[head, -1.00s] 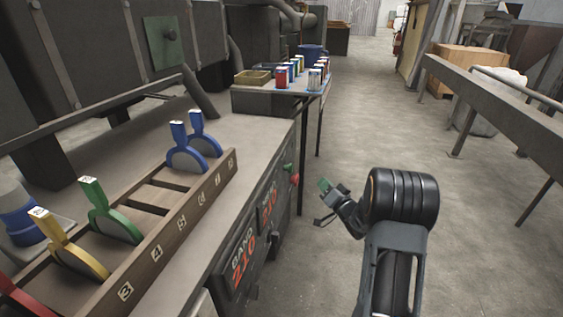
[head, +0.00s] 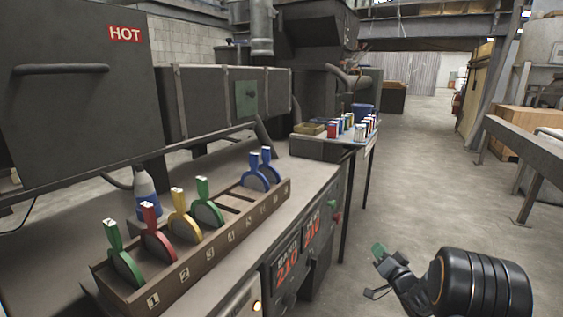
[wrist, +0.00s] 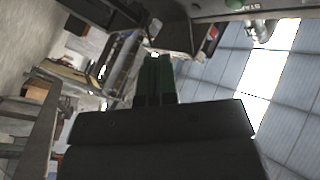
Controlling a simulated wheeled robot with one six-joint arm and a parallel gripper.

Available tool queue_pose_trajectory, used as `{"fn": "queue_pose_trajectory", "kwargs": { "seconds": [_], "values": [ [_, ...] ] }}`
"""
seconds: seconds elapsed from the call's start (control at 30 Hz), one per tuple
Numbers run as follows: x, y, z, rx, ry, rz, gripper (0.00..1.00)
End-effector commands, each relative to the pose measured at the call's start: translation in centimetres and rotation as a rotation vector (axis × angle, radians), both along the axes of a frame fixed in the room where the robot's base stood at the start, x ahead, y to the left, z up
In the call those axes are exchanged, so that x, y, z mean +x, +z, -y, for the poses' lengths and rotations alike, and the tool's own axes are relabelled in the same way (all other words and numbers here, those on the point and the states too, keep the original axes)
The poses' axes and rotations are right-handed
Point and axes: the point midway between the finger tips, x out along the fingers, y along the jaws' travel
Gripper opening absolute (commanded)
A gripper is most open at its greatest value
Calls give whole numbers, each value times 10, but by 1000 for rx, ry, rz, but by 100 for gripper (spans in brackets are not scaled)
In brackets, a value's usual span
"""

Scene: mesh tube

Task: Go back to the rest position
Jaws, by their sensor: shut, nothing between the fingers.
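My gripper (head: 377,250) is at the lower right of the head view, over the open floor to the right of the bench and apart from it. Its green fingers also show in the wrist view (wrist: 155,80), closed together with nothing between them. My black arm is folded beside it at the bottom right of the head view.
A wooden rack (head: 180,284) with several coloured paddle-shaped tools stands on the bench at left. A small table (head: 362,140) with several cans is beyond it. A grey rail (head: 525,145) runs along the right. The floor (head: 420,180) between is clear.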

Motion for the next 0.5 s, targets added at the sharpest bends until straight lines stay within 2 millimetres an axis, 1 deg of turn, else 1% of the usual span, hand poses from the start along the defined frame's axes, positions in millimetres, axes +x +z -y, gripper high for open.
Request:
{"fn": "queue_pose_trajectory", "kwargs": {
  "seconds": [0.03, 0.13, 0.27, 0.37, 0.47, 0.5],
  "values": [
    [1, 13, -2, -17, -11, -11, 0],
    [2, 26, -2, -53, -40, -39, 0],
    [2, 50, -6, -109, -84, -86, 0],
    [0, 72, -9, -159, -122, -133, 0],
    [-4, 99, -14, -221, -166, -194, 0],
    [-6, 111, -16, -247, -182, -223, 0]
  ]
}}
